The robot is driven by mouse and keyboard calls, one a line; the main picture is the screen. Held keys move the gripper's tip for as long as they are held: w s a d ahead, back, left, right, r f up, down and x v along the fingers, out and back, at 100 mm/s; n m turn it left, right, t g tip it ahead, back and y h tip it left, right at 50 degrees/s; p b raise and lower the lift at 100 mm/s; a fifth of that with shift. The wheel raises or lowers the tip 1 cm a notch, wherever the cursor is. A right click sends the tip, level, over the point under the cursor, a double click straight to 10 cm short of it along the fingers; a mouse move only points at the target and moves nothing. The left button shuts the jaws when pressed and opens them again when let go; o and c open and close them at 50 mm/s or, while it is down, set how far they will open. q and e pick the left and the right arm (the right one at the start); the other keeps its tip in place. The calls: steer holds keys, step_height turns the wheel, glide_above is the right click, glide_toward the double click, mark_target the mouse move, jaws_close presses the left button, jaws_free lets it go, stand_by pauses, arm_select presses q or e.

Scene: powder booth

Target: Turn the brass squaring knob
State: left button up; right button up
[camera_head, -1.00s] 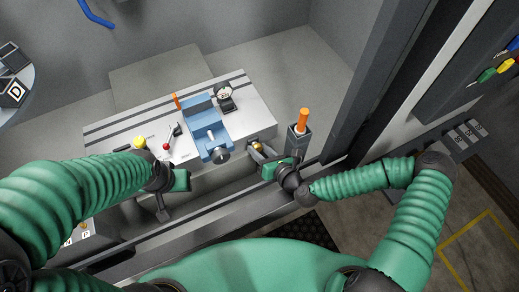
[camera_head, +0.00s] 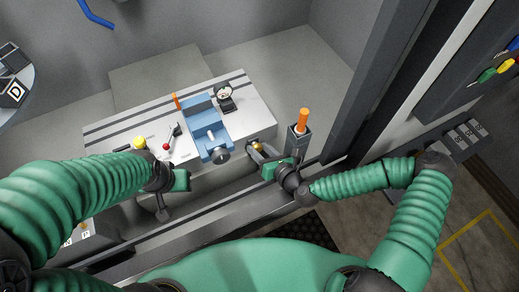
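The brass squaring knob (camera_head: 256,146) is a small gold spot at the front right of the machine table, partly hidden by my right gripper. My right gripper (camera_head: 258,153) is at the knob, its dark fingers around or beside it; the view is too small to tell whether they press on it. My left gripper (camera_head: 163,212) hangs in front of the table's front left edge, partly hidden by its own wrist, away from the knob. I see nothing in it.
A blue vise (camera_head: 207,128) stands on the slotted white table (camera_head: 115,127). A red-knobbed lever (camera_head: 170,139), a yellow knob (camera_head: 139,143) and a dial gauge (camera_head: 224,98) are near it. An orange-handled tool (camera_head: 302,121) stands in a grey holder right of my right gripper.

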steer(key=shift+o, duration=1.2)
steer(key=p+v, duration=0.7)
steer(key=v, duration=1)
steer(key=shift+f, duration=0.1)
steer(key=shift+w+a, duration=0.1)
steer(key=shift+w, duration=0.05)
